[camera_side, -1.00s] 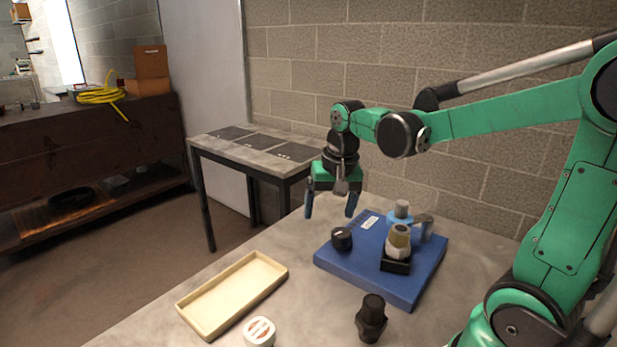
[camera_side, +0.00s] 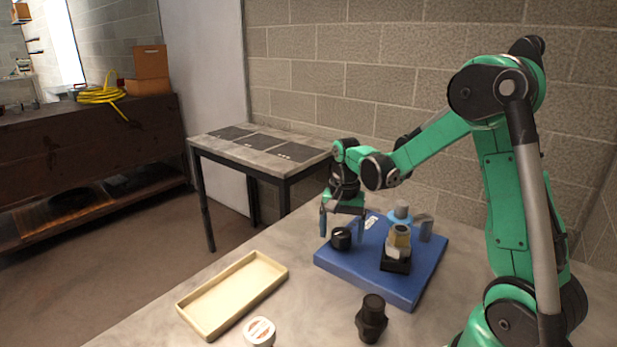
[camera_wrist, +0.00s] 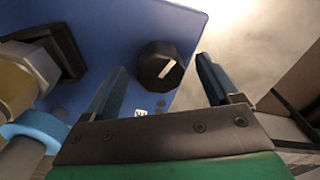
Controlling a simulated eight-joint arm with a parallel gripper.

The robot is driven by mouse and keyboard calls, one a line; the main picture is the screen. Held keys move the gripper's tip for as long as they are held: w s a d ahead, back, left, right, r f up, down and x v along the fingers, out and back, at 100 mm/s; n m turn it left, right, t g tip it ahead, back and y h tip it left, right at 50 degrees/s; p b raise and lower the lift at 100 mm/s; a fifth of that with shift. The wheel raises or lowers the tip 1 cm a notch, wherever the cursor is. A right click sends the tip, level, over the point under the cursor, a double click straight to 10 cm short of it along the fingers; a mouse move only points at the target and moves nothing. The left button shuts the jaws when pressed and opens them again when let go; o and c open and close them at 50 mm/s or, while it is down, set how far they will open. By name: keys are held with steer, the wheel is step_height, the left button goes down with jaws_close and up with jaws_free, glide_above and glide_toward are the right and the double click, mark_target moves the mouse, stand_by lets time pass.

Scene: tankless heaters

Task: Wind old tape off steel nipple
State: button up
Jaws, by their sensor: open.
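A short upright fitting (camera_side: 400,238) with a brownish upper part and a paler lower part stands in a black block on the blue board (camera_side: 412,292). It looks like the steel nipple; I cannot make out tape on it. In the wrist view the metal fitting (camera_wrist: 42,66) is at the left edge, partly cut off. My gripper (camera_side: 342,234) is open and empty, pointing down above the board's left part. Its fingers are over and on either side of a black knob with a white mark (camera_side: 341,239). The knob (camera_wrist: 160,66) shows between the fingertips in the wrist view.
A blue-collared grey pipe piece (camera_side: 402,213) stands behind the fitting. A cream tray (camera_side: 207,331) lies left of the board. A white round item (camera_side: 259,331) and a black fitting (camera_side: 372,318) stand in front. Bare grey worktop lies between them.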

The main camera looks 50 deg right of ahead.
jaws_close()
steer(key=shift+n, duration=0.3)
steer(key=n, duration=0.4)
steer(key=shift+n, duration=2.6)
jaws_free()
